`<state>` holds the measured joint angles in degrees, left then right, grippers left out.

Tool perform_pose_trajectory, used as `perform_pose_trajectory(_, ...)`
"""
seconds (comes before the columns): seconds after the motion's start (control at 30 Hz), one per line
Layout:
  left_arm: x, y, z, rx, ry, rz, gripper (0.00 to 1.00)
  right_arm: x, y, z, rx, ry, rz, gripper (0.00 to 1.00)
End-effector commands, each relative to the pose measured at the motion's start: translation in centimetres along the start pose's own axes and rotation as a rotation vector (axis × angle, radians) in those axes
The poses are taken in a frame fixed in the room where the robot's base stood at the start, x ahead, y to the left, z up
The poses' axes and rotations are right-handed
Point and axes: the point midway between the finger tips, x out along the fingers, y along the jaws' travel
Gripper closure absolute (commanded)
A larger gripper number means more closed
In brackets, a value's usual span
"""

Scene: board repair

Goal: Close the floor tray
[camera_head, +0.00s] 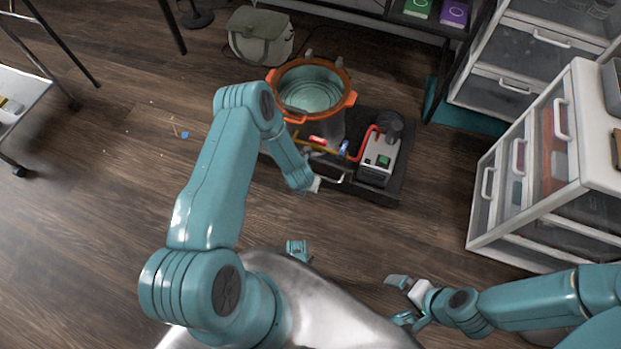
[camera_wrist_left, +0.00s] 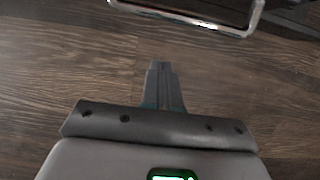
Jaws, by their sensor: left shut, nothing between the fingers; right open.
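The floor tray (camera_head: 390,198) is a dark, low platform on the wooden floor in the head view. An orange-rimmed pot and a small machine stand on it. A pale metal handle (camera_head: 336,179) shows at its near edge. A bright metal handle bar (camera_wrist_left: 190,24) crosses the top of the left wrist view. My left gripper (camera_head: 315,186) is close to the near edge, partly hidden by its own arm. Its fingers (camera_wrist_left: 160,68) are shut and empty, with a gap to the handle bar. My right gripper (camera_head: 397,300) is open and empty, low in the head view.
The orange-rimmed pot (camera_head: 285,112) and the grey machine (camera_head: 378,160) with a red hose stand close together. White drawer units (camera_head: 575,190) stand at the right. A grey-green bag (camera_head: 262,36) lies at the back. Bare floor is clear at the left, with small scraps.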

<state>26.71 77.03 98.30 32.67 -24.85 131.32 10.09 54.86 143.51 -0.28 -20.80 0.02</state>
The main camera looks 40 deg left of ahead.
Motion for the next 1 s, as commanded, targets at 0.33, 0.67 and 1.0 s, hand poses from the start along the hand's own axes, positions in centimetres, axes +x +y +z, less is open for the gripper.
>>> perform_pose_trajectory(0.33, 1.5, 0.1, 3.4, 0.003, -0.004, -0.001, 1.0, 1.0, 0.6, -0.3, 0.009, 0.008, 0.001, 0.0)
perform_pose_trajectory(0.67, 1.5, 0.1, 3.6, 0.004, -0.003, -0.001, 1.0, 1.0, 0.6, -0.4, 0.009, 0.009, 0.001, 0.0)
perform_pose_trajectory(1.0, 1.6, 0.1, 3.7, 0.003, -0.004, -0.001, 1.0, 1.1, 0.6, -0.4, 0.009, 0.009, 0.001, 0.0)
